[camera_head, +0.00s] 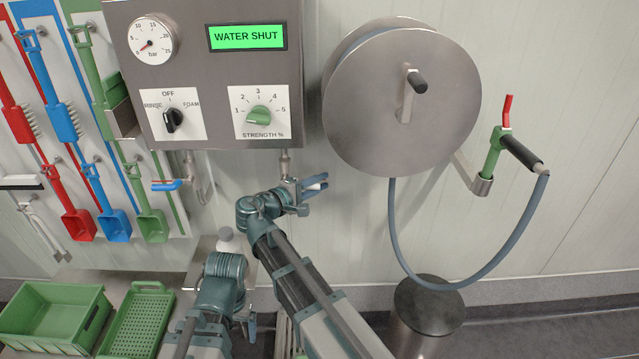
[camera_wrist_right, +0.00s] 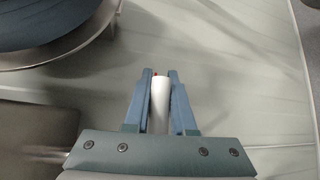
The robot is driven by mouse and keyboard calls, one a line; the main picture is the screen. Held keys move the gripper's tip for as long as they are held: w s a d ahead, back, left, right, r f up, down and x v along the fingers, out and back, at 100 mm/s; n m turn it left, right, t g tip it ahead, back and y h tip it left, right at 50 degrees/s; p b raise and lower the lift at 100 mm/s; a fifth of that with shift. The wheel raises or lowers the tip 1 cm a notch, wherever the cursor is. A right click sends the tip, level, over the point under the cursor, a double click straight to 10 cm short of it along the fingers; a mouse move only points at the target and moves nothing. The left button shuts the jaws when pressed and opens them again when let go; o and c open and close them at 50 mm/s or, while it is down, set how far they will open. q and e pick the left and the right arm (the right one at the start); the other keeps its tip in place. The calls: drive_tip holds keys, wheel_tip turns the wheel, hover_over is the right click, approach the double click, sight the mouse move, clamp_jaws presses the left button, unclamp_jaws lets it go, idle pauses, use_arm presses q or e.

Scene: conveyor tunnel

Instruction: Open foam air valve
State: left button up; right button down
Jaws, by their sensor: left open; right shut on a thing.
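Two pipe fittings hang below the grey control box (camera_head: 215,75). The left one carries a lever (camera_head: 167,185) with blue and red parts. My right gripper (camera_head: 318,183) is at the right pipe (camera_head: 284,160), shut on a white, rod-like handle (camera_head: 314,187). In the right wrist view the white handle (camera_wrist_right: 160,104) lies between the two blue fingers, with a little red at its far end. Whether this handle belongs to the foam air valve cannot be told for certain. My left gripper (camera_head: 250,326) is low, beside my left forearm, apart from the fittings, and mostly hidden.
The display reads WATER SHUT (camera_head: 247,37). The selector knob (camera_head: 173,120) and green strength knob (camera_head: 259,116) sit below it. A hose reel (camera_head: 365,110) with hanging hose (camera_head: 405,260) is at right. Brushes and scoops hang left, above green crates (camera_head: 55,318). A bin (camera_head: 428,310) stands below.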

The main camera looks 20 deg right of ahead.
drive_tip(key=shift+f, duration=0.1)
drive_tip(key=shift+a+f+m+y+p, duration=0.1)
drive_tip(key=shift+f+m+y+p, duration=0.5)
drive_tip(key=shift+y+p, duration=0.1)
drive_tip(key=w+a+f+m+t+y+p, duration=0.1)
drive_tip(key=w+a+f+m+y+p, duration=0.1)
drive_tip(key=a+f+m+y, duration=0.5)
drive_tip(key=shift+w+a+f+y, duration=0.25)
drive_tip(key=shift+a+y, duration=0.75)
drive_tip(key=shift+y, duration=1.7)
drive_tip(key=c, duration=0.8)
unclamp_jaws()
drive_tip(key=shift+r, duration=0.1)
drive_tip(key=shift+o, duration=0.2)
